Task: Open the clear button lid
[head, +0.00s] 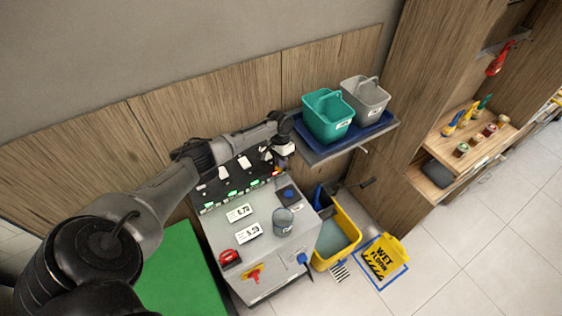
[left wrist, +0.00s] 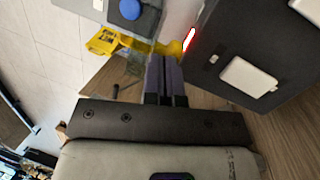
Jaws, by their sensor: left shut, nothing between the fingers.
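A grey control box (head: 232,270) stands below the wooden wall panel. A see-through greyish round cover (head: 283,222), which looks like the clear button lid, sits on its top; I cannot tell how it is hinged. A blue button (head: 288,193) on a dark square base is behind it, and a blue button shows in the left wrist view (left wrist: 130,9). My left gripper (head: 284,158) is beyond the cover, by the right end of the black switch panel (head: 225,186). Its fingers (left wrist: 166,78) are shut and empty, apart from the cover. My right gripper is not in view.
A blue tray (head: 385,125) on a shelf holds a green bucket (head: 327,114) and a grey bucket (head: 366,97), close right of my left gripper.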

